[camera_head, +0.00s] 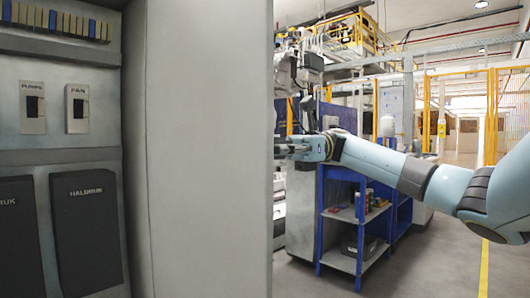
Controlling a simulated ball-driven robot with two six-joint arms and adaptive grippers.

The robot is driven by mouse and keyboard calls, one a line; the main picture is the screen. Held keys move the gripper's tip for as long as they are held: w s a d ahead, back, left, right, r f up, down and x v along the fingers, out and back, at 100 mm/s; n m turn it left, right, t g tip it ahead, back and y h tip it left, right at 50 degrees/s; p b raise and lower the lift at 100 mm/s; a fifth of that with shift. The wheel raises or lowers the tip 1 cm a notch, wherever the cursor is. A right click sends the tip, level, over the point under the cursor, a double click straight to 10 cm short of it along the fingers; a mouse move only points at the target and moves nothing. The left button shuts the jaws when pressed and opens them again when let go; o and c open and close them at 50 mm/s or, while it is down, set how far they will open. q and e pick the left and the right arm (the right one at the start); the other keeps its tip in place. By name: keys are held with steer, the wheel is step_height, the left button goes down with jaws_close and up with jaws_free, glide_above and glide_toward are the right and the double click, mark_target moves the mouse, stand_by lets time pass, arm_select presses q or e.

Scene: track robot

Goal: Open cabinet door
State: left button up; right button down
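A cabinet (63,155) fills the left of the head view, with its inside showing. A broad plain grey panel (200,150), which looks like the cabinet door standing open, rises from its right side and fills the middle. My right arm comes in from the right edge. My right gripper (290,148) is at the panel's right edge, its fingers pointing left; the fingertips reach the edge or pass behind it. I cannot tell whether it touches the panel or is open or shut. My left gripper is not in view.
The cabinet holds small switches (32,107) and dark boxes (88,230). Beyond the panel stands a blue shelf unit (335,255) with small items. Yellow-framed fencing (490,115) is farther back. Grey floor (430,265) with a yellow line is clear at lower right.

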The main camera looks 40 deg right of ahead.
steer(key=c, duration=2)
jaws_free()
steer(key=o, duration=0.7)
steer(key=shift+c, duration=0.2)
steer(key=s+d, duration=0.1)
steer(key=d, duration=1.1)
